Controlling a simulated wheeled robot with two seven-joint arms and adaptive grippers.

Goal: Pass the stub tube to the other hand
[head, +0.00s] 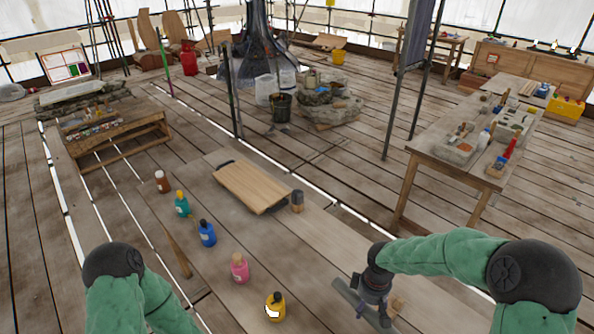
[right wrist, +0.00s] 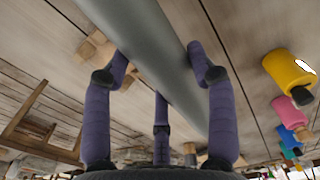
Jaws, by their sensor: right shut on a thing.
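The stub tube (head: 347,296) is a plain grey cylinder at the lower right of the head view, over the wooden work surface. My right gripper (head: 371,302) is shut on it, with purple fingers around it. In the right wrist view the stub tube (right wrist: 160,45) runs diagonally across the picture between the fingers of my right gripper (right wrist: 160,85). Part of the tube is hidden behind the gripper in the head view. My left arm shows at the lower left of the head view, but its gripper is out of view.
Yellow (head: 275,307), pink (head: 239,268), blue (head: 207,233), teal (head: 182,204) and brown (head: 162,182) bottles stand in a row. A wooden block (head: 398,305) is close to my right gripper.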

